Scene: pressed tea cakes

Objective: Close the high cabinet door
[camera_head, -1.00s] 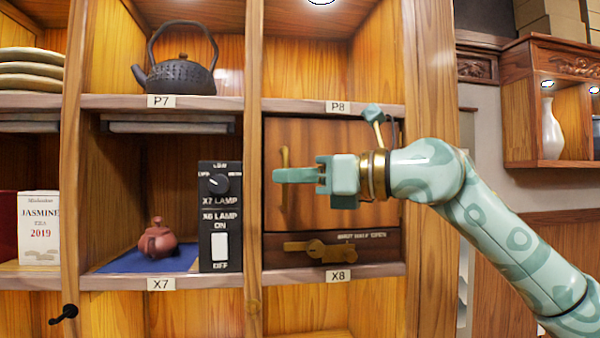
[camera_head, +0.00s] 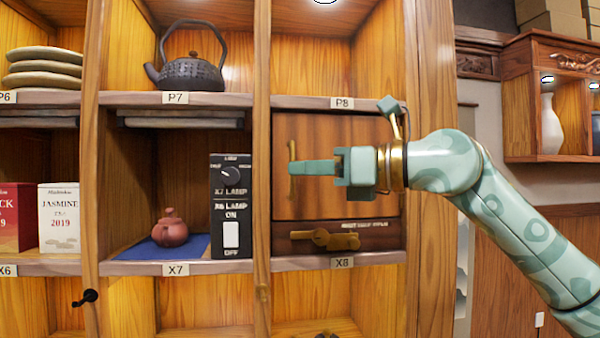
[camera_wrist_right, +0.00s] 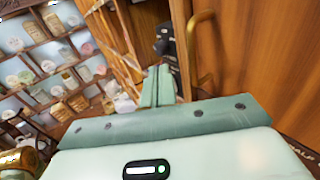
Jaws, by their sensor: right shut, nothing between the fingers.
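The wooden cabinet door (camera_head: 330,190) is in the compartment between the P8 and X8 labels. It looks about flush with its frame in the head view, but I cannot tell whether it is fully shut. Its vertical brass handle (camera_head: 293,180) is near its left edge and also shows in the right wrist view (camera_wrist_right: 203,50). My right gripper (camera_head: 291,167) is shut and empty, its fingers pointing left in front of the door by the handle. I cannot tell whether it touches the door. Its fingers show in the wrist view (camera_wrist_right: 157,85), left of the handle. My left gripper is out of view.
A black lamp switch panel (camera_head: 231,205) stands just left of the door. A small clay teapot (camera_head: 170,229) sits on a blue mat (camera_head: 136,252) in the X7 compartment. A dark drawer front with a brass latch (camera_head: 322,238) is below the door.

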